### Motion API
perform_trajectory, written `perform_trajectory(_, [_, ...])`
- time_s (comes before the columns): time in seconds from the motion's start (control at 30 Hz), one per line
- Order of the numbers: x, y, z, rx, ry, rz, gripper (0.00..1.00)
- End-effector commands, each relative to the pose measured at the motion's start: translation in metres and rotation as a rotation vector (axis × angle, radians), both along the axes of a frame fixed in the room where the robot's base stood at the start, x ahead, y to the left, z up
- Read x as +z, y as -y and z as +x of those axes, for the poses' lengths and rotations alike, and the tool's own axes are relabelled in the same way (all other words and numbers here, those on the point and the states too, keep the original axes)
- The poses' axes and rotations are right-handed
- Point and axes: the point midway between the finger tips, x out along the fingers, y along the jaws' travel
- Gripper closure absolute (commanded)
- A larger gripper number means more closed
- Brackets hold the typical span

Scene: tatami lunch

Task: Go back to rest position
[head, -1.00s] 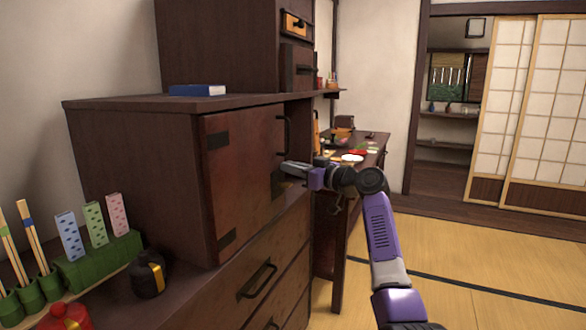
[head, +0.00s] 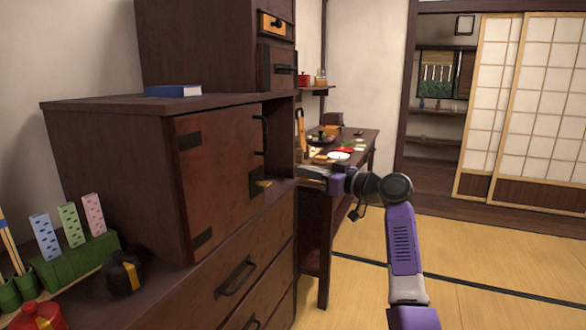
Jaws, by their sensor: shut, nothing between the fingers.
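My gripper (head: 306,172) is at the end of my purple and grey arm, right of the dark wooden cabinet. It is shut and empty. It points left, near the cabinet's right end, and appears apart from the cabinet door (head: 216,170) and its black handle (head: 264,135). The fingertips are small and partly lost against the dark furniture behind.
The cabinet stands on a chest with drawers (head: 240,280). A blue book (head: 173,91) lies on top. A dark bottle (head: 123,275) and a green holder (head: 78,262) stand at left. A desk (head: 362,145) with dishes is behind my gripper. The tatami floor (head: 490,270) at right is clear.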

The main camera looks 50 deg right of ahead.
Motion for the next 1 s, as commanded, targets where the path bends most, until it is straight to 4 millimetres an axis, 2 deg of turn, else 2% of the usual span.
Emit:
perform_trajectory(0.2, [0.0, 0.008, -0.021, 0.0, 0.001, 0.0, 1.0])
perform_trajectory(0.57, [0.0, 0.009, -0.025, 0.0, 0.0, 0.011, 1.0])
perform_trajectory(0.67, [0.006, 0.019, -0.024, -0.039, 0.021, 0.053, 1.0])
perform_trajectory(0.8, [0.033, 0.046, -0.031, -0.172, 0.09, 0.086, 1.0])
perform_trajectory(0.83, [0.034, 0.051, -0.034, -0.208, 0.104, 0.093, 1.0])
perform_trajectory(0.9, [0.026, 0.06, -0.043, -0.288, 0.129, 0.112, 1.0])
perform_trajectory(1.0, [0.007, 0.059, -0.052, -0.365, 0.151, 0.134, 1.0])
